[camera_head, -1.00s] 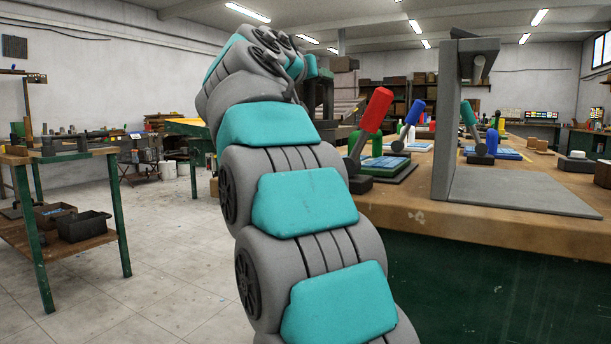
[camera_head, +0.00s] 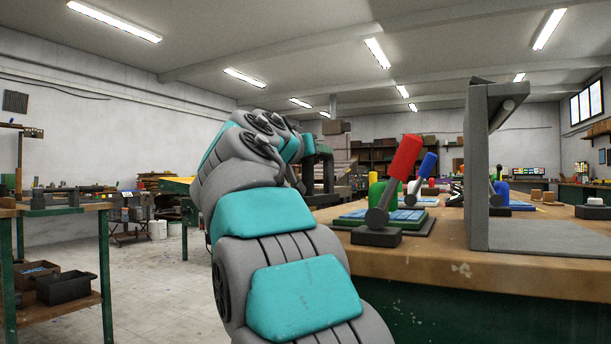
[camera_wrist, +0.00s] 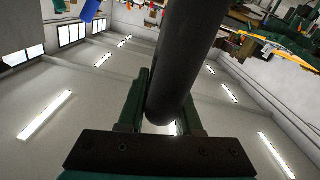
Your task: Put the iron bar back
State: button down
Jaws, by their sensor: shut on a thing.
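The iron bar shows as a thick dark grey cylinder (camera_wrist: 183,45) in the wrist view, running from the top edge down between the fingers. My gripper (camera_wrist: 166,100) is shut on it, with one dark green finger on each side. The bar's far end is cut off by the frame. In the head view my grey and teal arm hides most of the gripper area, and I cannot make out the bar there. A grey upright metal stand (camera_head: 481,170) with a short cylinder near its top stands on the wooden workbench (camera_head: 420,256) at the right.
A red-handled lever (camera_head: 405,158) on a dark base stands left of the stand, with a blue-handled lever (camera_head: 427,165) behind it. A green-legged table (camera_head: 60,208) with dark bins below is at the left.

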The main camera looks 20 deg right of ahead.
jog(key=w+d+p, duration=0.1)
jog(key=w+p, duration=0.1)
jog(key=w, duration=0.7)
jog(key=shift+d+f+p, duration=0.15)
jog(key=shift+f+p, duration=0.15)
jog(key=shift+p, duration=0.05)
jog(key=shift+f+b, duration=0.95)
jog(key=shift+f, duration=0.8)
jog(key=shift+f, duration=0.2)
jog(key=c, duration=0.6)
grip_release()
jog(key=shift+w, duration=0.1)
jog(key=shift+r, duration=0.15)
jog(key=b+v, duration=0.1)
jog(key=v, duration=1.1)
jog(key=shift+b, duration=0.4)
